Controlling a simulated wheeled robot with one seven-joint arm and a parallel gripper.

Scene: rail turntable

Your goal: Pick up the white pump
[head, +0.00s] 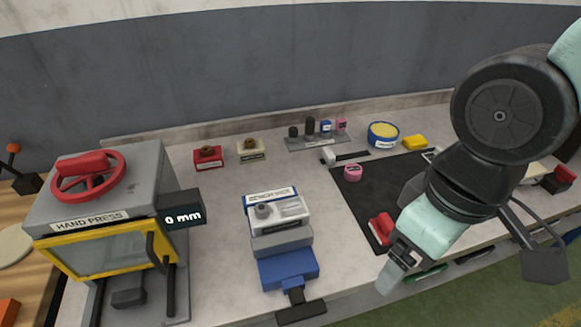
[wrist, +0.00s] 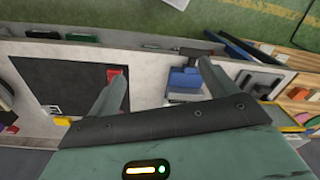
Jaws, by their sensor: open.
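A small white block with a brown round top (head: 251,149) stands at the back of the bench beside a similar red one. It may be the white pump, but its label is too small to read. A light grey-white piece with a round knob (head: 292,212) sits on top of the blue vice (head: 288,267); I cannot tell whether it is a pump. My gripper (head: 391,277) is open and empty, low over the bench's front edge, right of the vice and apart from both pieces. In the wrist view its two fingers (wrist: 162,88) are spread, with the vice (wrist: 185,80) near the right finger.
A hand press (head: 105,225) stands at the left. The red block (head: 208,157) is at the back. A black mat (head: 375,190) holds a pink piece (head: 352,172) and a red piece (head: 382,228). A rack of small bottles (head: 318,138) stands behind. Bench between press and vice is clear.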

